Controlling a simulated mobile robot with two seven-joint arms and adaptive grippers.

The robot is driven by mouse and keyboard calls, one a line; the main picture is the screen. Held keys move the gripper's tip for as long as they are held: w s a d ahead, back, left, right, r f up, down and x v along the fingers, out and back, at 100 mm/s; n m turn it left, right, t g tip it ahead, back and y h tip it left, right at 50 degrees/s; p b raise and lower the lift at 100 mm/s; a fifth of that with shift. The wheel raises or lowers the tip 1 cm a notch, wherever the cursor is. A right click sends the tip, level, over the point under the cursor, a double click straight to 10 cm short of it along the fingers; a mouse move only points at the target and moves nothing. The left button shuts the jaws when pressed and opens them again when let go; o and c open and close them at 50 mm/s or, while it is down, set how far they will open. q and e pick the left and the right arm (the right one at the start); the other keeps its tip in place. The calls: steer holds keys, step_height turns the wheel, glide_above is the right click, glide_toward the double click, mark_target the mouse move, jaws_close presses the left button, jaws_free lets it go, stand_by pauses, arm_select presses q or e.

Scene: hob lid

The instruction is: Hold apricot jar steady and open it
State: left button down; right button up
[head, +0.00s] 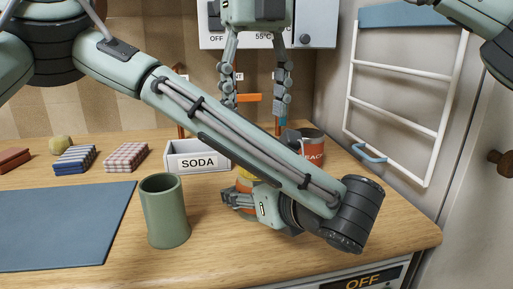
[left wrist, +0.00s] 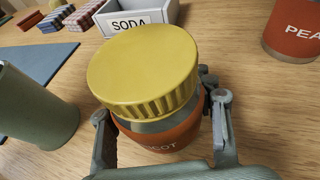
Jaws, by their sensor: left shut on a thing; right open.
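The apricot jar (left wrist: 160,135) is orange-red with a ribbed yellow lid (left wrist: 142,68), and it stands upright on the wooden counter. The lid is on the jar. My left gripper (head: 240,199) is shut around the jar's body below the lid; its fingers (left wrist: 165,133) show on both sides of the jar in the left wrist view. In the head view my left arm hides most of the jar, and only a bit of yellow lid (head: 244,185) shows. My right gripper (head: 257,108) is open and empty, pointing down above the back of the counter, behind the jar.
A green cup (head: 165,213) stands left of the jar. The white SODA box (head: 197,158) is behind it, and a red peach jar (head: 312,149) is at the back right. A blue mat (head: 60,230) lies at left, with folded cloths (head: 126,157) behind. A towel rack (head: 398,115) is on the right wall.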

steer(key=m, duration=0.9)
steer(key=shift+m, duration=0.3)
steer(key=m, duration=1.1)
steer(key=shift+f+m, duration=0.3)
steer(key=shift+f, duration=3.7)
